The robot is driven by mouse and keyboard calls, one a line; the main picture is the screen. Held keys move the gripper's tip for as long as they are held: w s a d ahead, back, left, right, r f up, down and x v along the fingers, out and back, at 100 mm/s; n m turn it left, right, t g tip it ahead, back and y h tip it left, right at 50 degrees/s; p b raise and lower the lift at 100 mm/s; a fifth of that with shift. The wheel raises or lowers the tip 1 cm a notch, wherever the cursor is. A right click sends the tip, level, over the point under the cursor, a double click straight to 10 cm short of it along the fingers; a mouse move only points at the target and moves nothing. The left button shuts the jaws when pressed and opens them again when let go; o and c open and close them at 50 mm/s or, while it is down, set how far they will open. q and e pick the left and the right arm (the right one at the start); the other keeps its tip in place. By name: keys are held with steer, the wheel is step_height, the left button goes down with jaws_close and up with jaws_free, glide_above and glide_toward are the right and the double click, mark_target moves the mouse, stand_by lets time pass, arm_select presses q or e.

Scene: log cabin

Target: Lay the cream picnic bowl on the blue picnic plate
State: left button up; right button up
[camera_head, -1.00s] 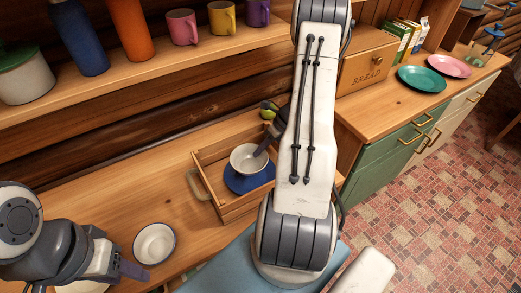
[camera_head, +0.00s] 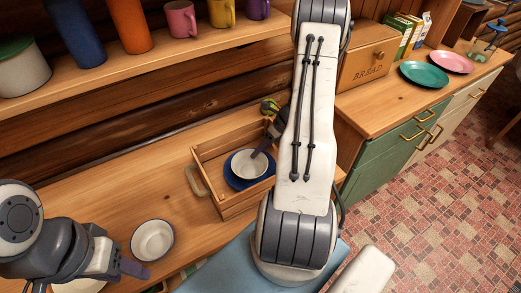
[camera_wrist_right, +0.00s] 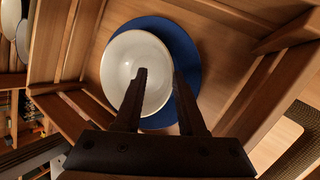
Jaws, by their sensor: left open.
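The cream bowl (camera_head: 249,165) sits on the blue plate (camera_head: 233,180) inside a wooden crate, its opening facing up. In the right wrist view the bowl (camera_wrist_right: 120,70) lies over the left part of the blue plate (camera_wrist_right: 190,50). My right gripper (camera_head: 264,146) is at the bowl's rim. In the wrist view its fingers (camera_wrist_right: 160,75) stand apart, one over the bowl's inside and one outside the rim over the plate. My left gripper (camera_head: 132,269) is open and empty at the lower left, near a second bowl.
The wooden crate (camera_head: 237,209) walls surround the plate. A second pale bowl (camera_head: 153,240) with a dark rim stands on the counter to the left. A shelf with mugs and bottles runs behind. A bread box (camera_head: 365,68), green plate (camera_head: 424,76) and pink plate (camera_head: 451,62) are at right.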

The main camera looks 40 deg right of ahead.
steer(key=v, duration=1)
steer(key=shift+r, duration=0.2)
steer(key=shift+s, duration=0.1)
stand_by(0.4)
steer(key=w+a+r+n+g, duration=0.1)
steer(key=a+r+n, duration=0.2)
steer(key=a+n, duration=0.5)
steer(key=w+a+r+n+g+h, duration=0.1)
steer(key=a+r+n+g, duration=0.15)
steer(key=a+n, duration=0.45)
steer(key=w+a+r+n+g, duration=0.1)
steer(key=a+r+n, duration=0.3)
steer(key=a, duration=0.7)
steer(key=s+a+r+n+h, duration=0.3)
steer(key=s+a+n, duration=1.1)
steer(key=n, duration=0.9)
steer(key=shift+s+a+r+n+t, duration=0.15)
steer(key=shift+s+r+n+t, duration=0.15)
steer(key=shift+s, duration=0.85)
